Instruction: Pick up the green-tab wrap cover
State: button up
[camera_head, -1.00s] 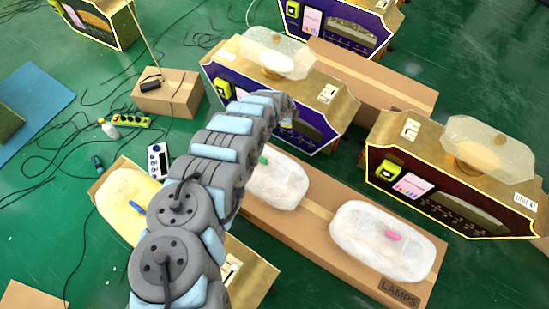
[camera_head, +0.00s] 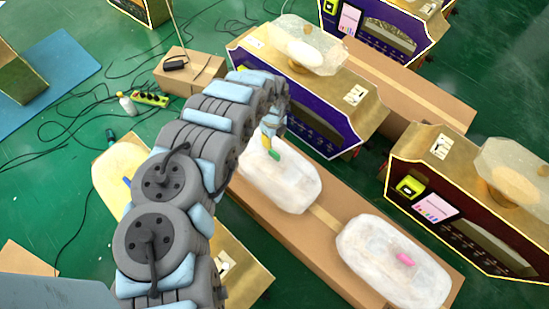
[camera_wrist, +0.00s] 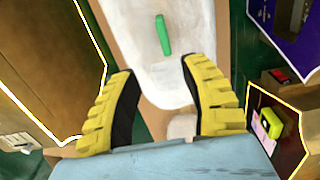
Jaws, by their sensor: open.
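The green-tab wrap cover (camera_head: 285,185) is a cloudy, whitish translucent shell lying on a long cardboard box. Its green tab (camera_head: 274,154) stands up from the top. The cover also shows at the top of the wrist view (camera_wrist: 145,70), with the green tab (camera_wrist: 162,36) just beyond the fingertips. In the head view my gripper (camera_head: 268,141) is close to the green tab, and my arm hides part of the cover's left end.
A pink-tab wrap cover (camera_head: 390,265) lies on the same cardboard box (camera_head: 323,218). A blue-tab cover (camera_head: 118,165) is partly behind my arm. A purple-fronted machine (camera_head: 305,105) stands just behind the box, and a dark red one (camera_head: 440,215) stands at right. Cables cross the green floor.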

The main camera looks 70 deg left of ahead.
aim_at(274, 152)
notch_tip(274, 152, down, 7)
jog(key=b, duration=0.2)
jog(key=shift+w+b, duration=0.1)
jog(key=shift+b, duration=0.3)
jog(key=shift+w+a+f+b, duration=0.1)
jog(key=shift+a+f+b, duration=0.05)
jog(key=shift+f+b, duration=1.7)
jog(key=shift+f, duration=0.7)
jog(key=shift+r, duration=0.1)
grip_shut()
